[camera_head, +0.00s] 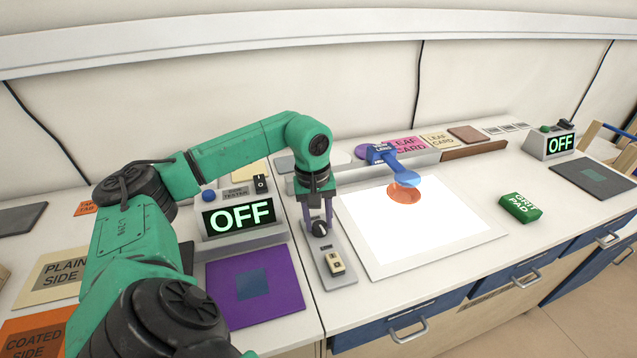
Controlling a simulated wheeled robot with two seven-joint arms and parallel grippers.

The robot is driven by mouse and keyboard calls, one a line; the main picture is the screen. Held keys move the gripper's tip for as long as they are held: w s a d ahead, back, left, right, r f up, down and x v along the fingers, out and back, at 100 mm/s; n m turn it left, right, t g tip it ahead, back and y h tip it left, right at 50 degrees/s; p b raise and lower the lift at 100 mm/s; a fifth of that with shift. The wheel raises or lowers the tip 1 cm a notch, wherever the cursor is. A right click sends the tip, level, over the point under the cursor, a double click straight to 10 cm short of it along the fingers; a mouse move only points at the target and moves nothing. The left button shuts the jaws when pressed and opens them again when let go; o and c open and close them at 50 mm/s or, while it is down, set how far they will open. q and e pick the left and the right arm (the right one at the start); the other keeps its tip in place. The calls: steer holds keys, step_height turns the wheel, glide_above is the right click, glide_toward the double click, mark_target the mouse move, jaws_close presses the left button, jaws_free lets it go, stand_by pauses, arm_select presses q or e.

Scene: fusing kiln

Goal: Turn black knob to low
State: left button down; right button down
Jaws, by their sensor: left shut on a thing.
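The black knob (320,230) sits on the far part of a small grey control panel (341,279), left of a glowing white light pad. My left gripper (319,222) reaches down over the knob, with a purple finger on each side of it, and is shut on it. The knob's pointer is too small to read, and I see no legible "low" mark. A cream rocker switch (335,262) is on the same panel, nearer the front. My right gripper is out of view.
A tester reading OFF (240,216) and a purple mat (254,287) are left of the gripper. A green grit pad (519,207) lies right of the lit pad.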

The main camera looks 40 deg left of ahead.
arm_select(q)
steer(key=shift+w+r, duration=0.1)
steer(key=shift+r, duration=0.05)
steer(key=shift+c, duration=2.1)
jaws_free()
step_height(320, 180, up, 9)
step_height(320, 180, up, 6)
steer(key=p, duration=0.3)
glide_above(316, 224)
steer(key=shift+s+a+f+b, duration=0.15)
steer(key=shift+s+f+b, duration=0.1)
steer(key=shift+f+b, duration=0.05)
